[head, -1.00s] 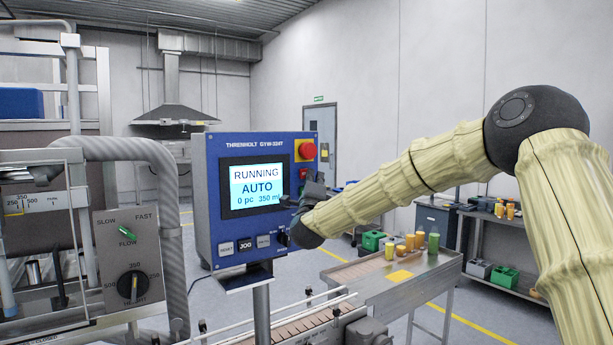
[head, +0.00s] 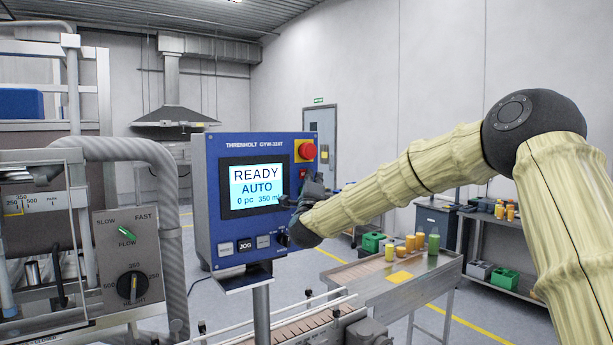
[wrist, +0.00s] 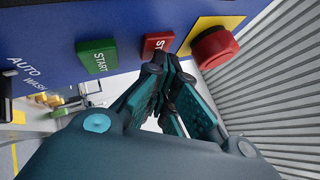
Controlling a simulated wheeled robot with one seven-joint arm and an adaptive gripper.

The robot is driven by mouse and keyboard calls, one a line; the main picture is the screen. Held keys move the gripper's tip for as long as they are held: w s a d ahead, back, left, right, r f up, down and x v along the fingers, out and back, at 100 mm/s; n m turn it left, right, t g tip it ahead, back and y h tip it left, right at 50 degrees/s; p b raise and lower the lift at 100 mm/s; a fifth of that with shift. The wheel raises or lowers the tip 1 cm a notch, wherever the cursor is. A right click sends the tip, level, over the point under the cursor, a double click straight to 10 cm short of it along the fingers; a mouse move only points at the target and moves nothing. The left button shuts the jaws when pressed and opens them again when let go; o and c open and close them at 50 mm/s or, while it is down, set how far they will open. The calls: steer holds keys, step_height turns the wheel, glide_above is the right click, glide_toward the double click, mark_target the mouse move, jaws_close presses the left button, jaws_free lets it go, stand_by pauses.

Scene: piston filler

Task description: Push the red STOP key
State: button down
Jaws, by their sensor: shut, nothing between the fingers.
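The red STOP key (wrist: 157,43) is on the blue control panel (head: 211,180), between the green START key (wrist: 97,57) and the red mushroom button (wrist: 213,46) on its yellow plate. My gripper (wrist: 167,66) is shut and empty, its fingertips at the lower edge of the STOP key in the wrist view. They cover part of the key, and I cannot tell whether they touch it. In the head view my gripper (head: 308,187) is in front of the panel's right side and hides most of the keys there. The panel screen (head: 256,187) reads READY, AUTO.
The red mushroom button (head: 306,151) is just above my gripper in the head view. Below the screen are a JOG key (head: 245,246) and a dark rotary knob (head: 282,240). A steel table (head: 432,265) with bottles stands to the right, below my arm.

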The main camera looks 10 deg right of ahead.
steer(key=shift+s+f, duration=0.1)
steer(key=shift+s+d+b, duration=0.3)
steer(key=shift+s+b, duration=0.35)
steer(key=shift+b, duration=0.1)
steer(key=s+b, duration=0.1)
steer(key=s+d+b, duration=0.1)
steer(key=s, duration=0.1)
steer(key=s+b, duration=0.1)
steer(key=shift+s+d, duration=0.35)
stand_by(0.5)
